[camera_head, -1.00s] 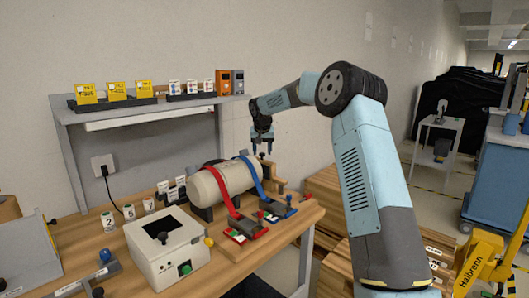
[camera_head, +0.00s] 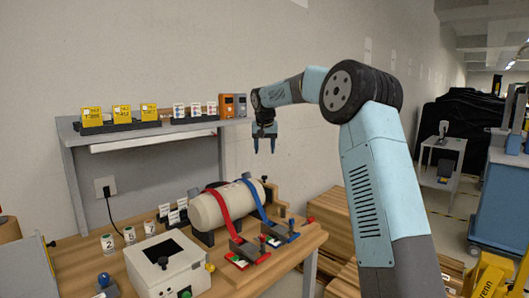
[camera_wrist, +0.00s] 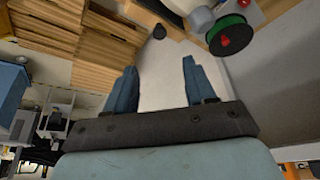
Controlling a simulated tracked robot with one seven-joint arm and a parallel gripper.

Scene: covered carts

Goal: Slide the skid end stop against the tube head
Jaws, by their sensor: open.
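In the head view a cream tube (camera_head: 206,211) lies on a wooden skid on the bench, under a red strap (camera_head: 219,200) and a blue strap (camera_head: 255,199). My gripper (camera_head: 264,149) hangs above the tube's right end, open and empty, fingers down, clear of everything. The wrist view shows its two blue fingers (camera_wrist: 160,90) spread apart with nothing between them.
A white box (camera_head: 168,267) stands in front of the tube. A grey shelf (camera_head: 150,133) with yellow cards is behind. Strap buckles with red and blue levers lie along the bench front. Stacked wood (camera_head: 340,215) is at right. Air around my gripper is free.

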